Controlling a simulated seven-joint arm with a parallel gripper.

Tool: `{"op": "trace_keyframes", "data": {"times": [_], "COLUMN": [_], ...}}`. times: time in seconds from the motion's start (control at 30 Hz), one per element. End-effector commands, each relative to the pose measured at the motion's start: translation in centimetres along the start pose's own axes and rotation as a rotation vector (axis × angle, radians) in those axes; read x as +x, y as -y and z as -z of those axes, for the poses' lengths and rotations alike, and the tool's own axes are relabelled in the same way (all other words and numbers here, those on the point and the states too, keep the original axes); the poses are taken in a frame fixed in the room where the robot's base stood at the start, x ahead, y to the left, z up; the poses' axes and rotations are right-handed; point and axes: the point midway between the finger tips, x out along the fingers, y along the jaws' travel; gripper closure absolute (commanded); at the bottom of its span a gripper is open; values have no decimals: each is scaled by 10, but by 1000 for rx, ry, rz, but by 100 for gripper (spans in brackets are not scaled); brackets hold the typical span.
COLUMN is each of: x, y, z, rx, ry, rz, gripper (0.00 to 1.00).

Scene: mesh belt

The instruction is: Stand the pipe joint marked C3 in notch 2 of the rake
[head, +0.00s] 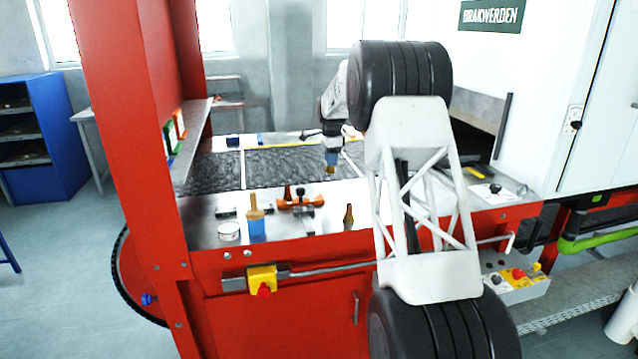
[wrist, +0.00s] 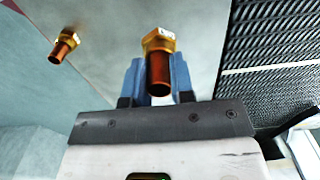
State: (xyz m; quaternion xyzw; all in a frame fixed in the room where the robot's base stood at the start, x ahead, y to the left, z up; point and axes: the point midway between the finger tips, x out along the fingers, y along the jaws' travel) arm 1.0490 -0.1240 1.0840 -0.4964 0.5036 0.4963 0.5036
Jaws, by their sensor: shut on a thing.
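My gripper (head: 331,157) has blue fingers and is shut on a pipe joint (wrist: 159,68), a copper tube with a brass hex collar. The collar bears a small white label that I cannot read. In the head view the held joint (head: 331,170) hangs just above the steel table, behind and right of the rake. The orange rake (head: 314,202) lies on the table with a dark clamp on it. A brown pipe joint (head: 287,192) stands at its left part; which notch, I cannot tell. Another pipe joint (head: 348,217) stands on the table right of the rake.
A blue holder (head: 257,229) with a wooden-handled tool and a white round tin (head: 229,231) stand at the table's front left. The dark mesh belt (head: 290,168) runs behind. A red post (head: 130,120) rises at left. Bare steel lies between rake and gripper.

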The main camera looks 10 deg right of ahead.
Motion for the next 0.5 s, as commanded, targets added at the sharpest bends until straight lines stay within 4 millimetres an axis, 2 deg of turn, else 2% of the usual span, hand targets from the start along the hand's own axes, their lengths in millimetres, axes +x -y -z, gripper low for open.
{"op": "trace_keyframes", "data": {"times": [0.17, 0.5], "x": [-1, -3], "y": [-1, -6], "z": [-16, -61], "rx": [-109, -433], "ry": [0, 0], "rz": [1, 1], "gripper": [100, 100]}}
